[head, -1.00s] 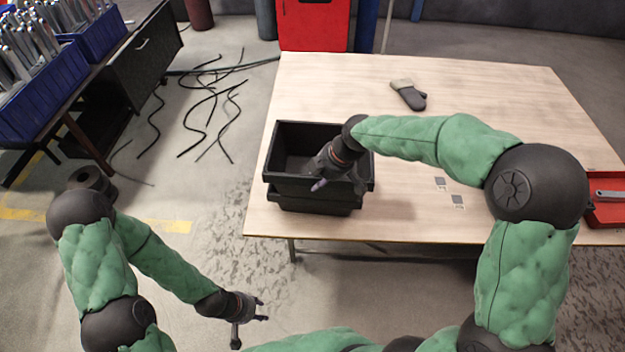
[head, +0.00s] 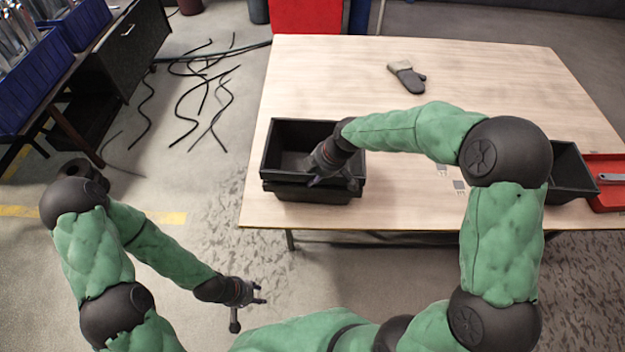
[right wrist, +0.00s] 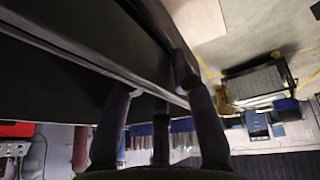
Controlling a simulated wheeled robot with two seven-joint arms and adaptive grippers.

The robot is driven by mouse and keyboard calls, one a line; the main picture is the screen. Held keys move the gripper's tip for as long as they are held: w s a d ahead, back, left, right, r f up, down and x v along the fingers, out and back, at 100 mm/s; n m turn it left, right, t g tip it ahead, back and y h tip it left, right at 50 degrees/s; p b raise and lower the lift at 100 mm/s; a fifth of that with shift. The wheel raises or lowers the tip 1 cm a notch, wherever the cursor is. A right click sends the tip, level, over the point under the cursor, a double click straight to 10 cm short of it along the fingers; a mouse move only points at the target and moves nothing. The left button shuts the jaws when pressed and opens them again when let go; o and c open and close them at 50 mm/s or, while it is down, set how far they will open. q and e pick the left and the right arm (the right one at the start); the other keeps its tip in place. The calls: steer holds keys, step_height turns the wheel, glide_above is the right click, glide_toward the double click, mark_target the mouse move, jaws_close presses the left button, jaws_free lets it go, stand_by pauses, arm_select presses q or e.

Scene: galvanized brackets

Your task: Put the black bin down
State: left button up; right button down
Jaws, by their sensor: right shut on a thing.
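A black bin (head: 283,142) sits at the left front of the wooden table, directly over a second black bin (head: 300,194). The upper bin's rim is close above the lower one; whether it rests fully on it I cannot tell. My right gripper (head: 318,178) is shut on the upper bin's front wall. In the right wrist view, the dark bin wall (right wrist: 70,75) runs between the fingers of my right gripper (right wrist: 158,95). My left gripper (head: 260,293) is open and empty, low in front of the table.
The wooden table (head: 400,210) is mostly clear in the middle. A grey mitt (head: 408,77) lies at the back. Another black bin (head: 570,172) and a red tray (head: 607,195) are at the right, partly behind my right arm. Blue bins (head: 45,80) stand far left.

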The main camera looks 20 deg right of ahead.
mark_target(313, 186)
steer(key=shift+w+f, duration=0.15)
steer(key=shift+f, duration=0.75)
steer(key=shift+r, duration=0.1)
steer(key=shift+f+b, duration=0.4)
steer(key=shift+b, duration=0.1)
steer(key=shift+s+f, duration=0.25)
steer(key=shift+f, duration=0.05)
steer(key=c, duration=1)
jaws_free()
steer(key=shift+s+f, duration=0.1)
steer(key=shift+f, duration=0.05)
steer(key=shift+w, duration=0.2)
